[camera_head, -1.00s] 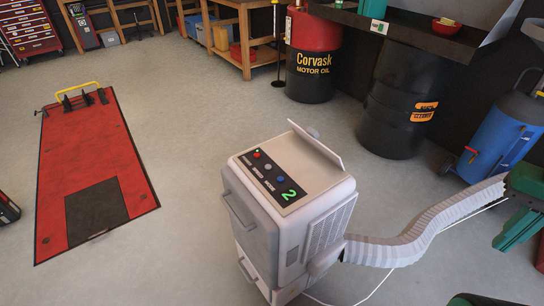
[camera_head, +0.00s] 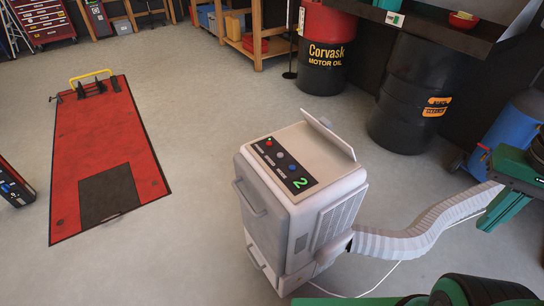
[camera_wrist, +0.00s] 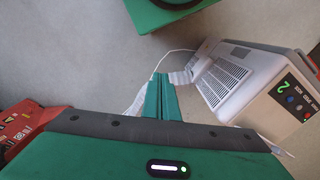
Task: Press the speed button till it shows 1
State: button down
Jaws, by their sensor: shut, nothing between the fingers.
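The pale grey machine (camera_head: 265,205) stands on the floor in the middle of the head view. Its black top panel (camera_head: 286,169) carries a red button (camera_head: 268,142), a grey middle button (camera_head: 280,154) and a blue button (camera_head: 292,167). The button labels are too small to read surely. The green display digit (camera_head: 300,183) reads 2; it also shows in the wrist view (camera_wrist: 282,87). My gripper (camera_wrist: 162,78) is shut and empty, with its green fingers left of the machine in the wrist view and apart from the panel.
A ribbed white hose (camera_head: 425,232) runs from the machine to the right, with a thin white cable beside it. A raised flap (camera_head: 328,138) stands at the panel's far side. Oil drums (camera_head: 420,90) stand behind. A red lift (camera_head: 105,150) lies left; floor between is clear.

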jog(key=w+a+n+t, duration=0.2)
jog(key=w+n, duration=0.4)
jog(key=w, duration=0.4)
jog(key=n+t+y, duration=0.5)
jog(key=n+y, duration=0.1)
jog(key=n, duration=1.3)
send_over(280, 155)
jog(key=f, duration=0.2)
jog(key=d+f, duration=0.1)
jog(key=f, duration=0.1)
jog(key=shift+s+f, duration=0.1)
jog(key=shift+s, duration=0.15)
jog(key=shift+f, duration=0.1)
jog(key=shift+f, duration=4.3)
